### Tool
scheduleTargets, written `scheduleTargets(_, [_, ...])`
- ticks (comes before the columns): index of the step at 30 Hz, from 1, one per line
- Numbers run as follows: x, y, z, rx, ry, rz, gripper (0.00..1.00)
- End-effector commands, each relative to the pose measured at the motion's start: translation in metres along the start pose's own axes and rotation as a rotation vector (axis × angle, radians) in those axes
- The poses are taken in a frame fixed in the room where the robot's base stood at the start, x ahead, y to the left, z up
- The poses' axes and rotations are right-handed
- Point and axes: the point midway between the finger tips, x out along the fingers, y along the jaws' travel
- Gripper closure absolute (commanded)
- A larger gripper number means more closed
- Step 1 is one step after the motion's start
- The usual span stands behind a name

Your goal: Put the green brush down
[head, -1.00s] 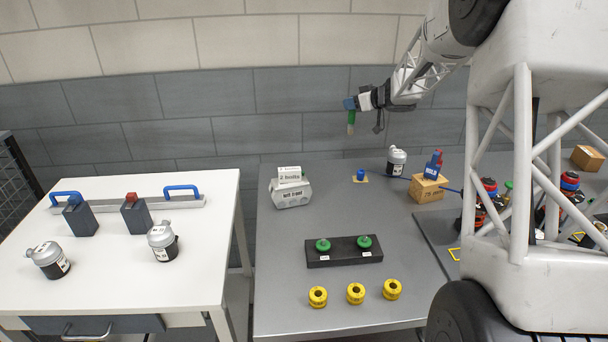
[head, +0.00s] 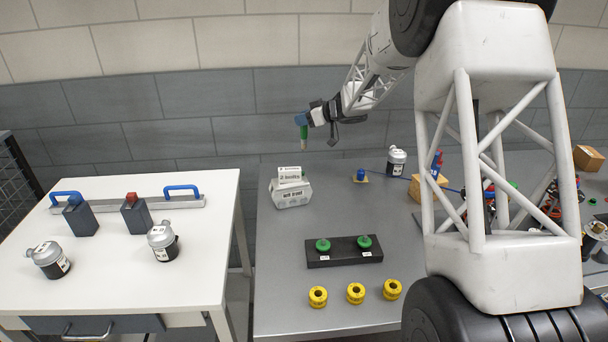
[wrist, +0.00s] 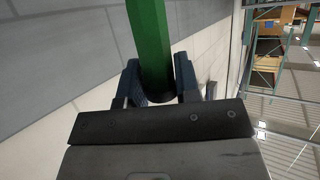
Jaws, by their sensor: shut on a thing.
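My gripper (head: 304,119) is shut on the green brush (head: 304,132) and holds it in the air, above and behind the back part of the grey table (head: 235,320) as seen in the head view. The brush hangs upright with its pale bristle end down. In the wrist view the green handle (wrist: 150,35) runs up between the two dark blue fingers (wrist: 158,85) of my gripper. The bristles are not in the wrist view.
A white table (head: 110,265) stands left. Grey tabletop between is partly clear.

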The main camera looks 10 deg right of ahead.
Motion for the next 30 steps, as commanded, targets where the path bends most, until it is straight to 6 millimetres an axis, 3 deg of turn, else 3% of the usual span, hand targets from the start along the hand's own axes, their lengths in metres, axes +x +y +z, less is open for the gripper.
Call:
scheduleTargets(13, [0.002, 0.000, 0.005, 0.001, 0.000, 0.000, 0.93])
scheduleTargets(24, [0.017, 0.000, 0.042, 0.002, 0.000, 0.000, 0.93])
scheduleTargets(30, [0.019, 0.000, 0.048, 0.001, 0.001, 0.001, 0.93])
